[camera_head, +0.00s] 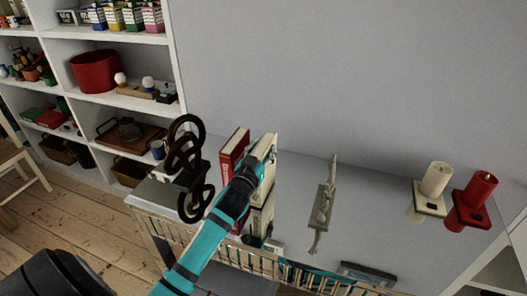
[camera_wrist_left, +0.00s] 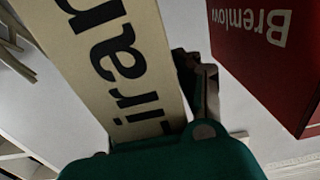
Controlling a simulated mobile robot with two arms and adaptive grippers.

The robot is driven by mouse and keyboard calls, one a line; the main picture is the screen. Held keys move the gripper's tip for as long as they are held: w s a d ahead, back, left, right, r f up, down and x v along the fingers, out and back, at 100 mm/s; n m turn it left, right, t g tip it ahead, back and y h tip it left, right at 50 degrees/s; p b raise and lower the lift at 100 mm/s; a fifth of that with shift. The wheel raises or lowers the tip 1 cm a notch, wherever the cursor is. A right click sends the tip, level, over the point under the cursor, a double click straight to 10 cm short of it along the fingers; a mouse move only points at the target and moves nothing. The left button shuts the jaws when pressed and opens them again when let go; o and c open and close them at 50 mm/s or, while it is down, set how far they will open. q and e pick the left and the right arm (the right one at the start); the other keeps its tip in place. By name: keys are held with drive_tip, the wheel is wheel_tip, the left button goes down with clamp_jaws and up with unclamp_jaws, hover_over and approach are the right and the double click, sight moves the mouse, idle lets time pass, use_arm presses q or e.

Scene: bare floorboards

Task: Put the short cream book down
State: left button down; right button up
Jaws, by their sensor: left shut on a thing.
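The short cream book (camera_head: 270,150) is upright above or on the glossy grey top of the low cabinet, just right of a red book (camera_head: 233,150). My left gripper (camera_head: 262,163) is shut on the cream book and hides part of it. In the left wrist view the cream book (camera_wrist_left: 115,65) shows large dark letters and lies close in front of the gripper (camera_wrist_left: 190,105). The red book (camera_wrist_left: 265,50), lettered "Bremlow", is apart from it there. I cannot tell whether the cream book's lower edge touches the top. My right gripper is not in view.
A dark ring sculpture (camera_head: 187,170) stands left of the books. A pale figurine (camera_head: 322,205) stands to their right, with free surface between. A filled white shelf (camera_head: 175,60) is at left.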

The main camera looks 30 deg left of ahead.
use_arm(q)
drive_tip(key=shift+f, duration=0.35)
drive_tip(key=c, duration=0.9)
unclamp_jaws()
drive_tip(key=shift+b+v, duration=0.75)
drive_tip(key=shift+v, duration=5.3)
